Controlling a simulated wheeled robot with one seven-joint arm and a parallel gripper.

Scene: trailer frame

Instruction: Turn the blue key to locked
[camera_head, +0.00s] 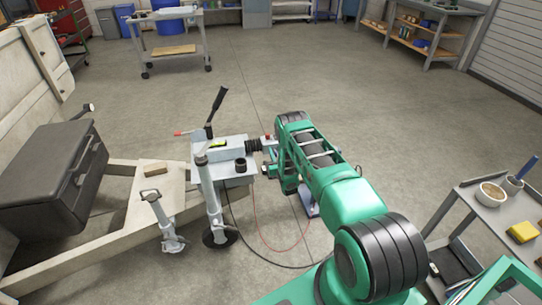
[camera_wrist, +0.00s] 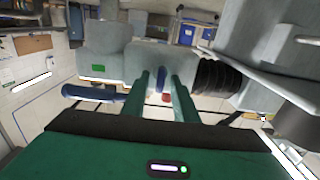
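The blue key (camera_wrist: 162,79) shows in the wrist view as a small upright blue piece on a pale grey housing (camera_wrist: 135,62). My gripper (camera_wrist: 163,82) is in front of it, with one green finger on each side. Gaps show between the key and both fingers, so the fingers look open around it and not closed on it. I cannot tell how deep the key sits between them. In the head view my gripper (camera_head: 268,158) is at the right side of the grey coupling (camera_head: 222,155). The key is not clearly visible there.
A black ribbed bellows (camera_wrist: 207,78) is close to the right finger, and a blue-gripped lever (camera_wrist: 90,93) is at left. A small red piece (camera_wrist: 167,97) shows below the key. A jack post (camera_head: 208,190) and cables stand near the coupling. A cart (camera_head: 475,215) is at right.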

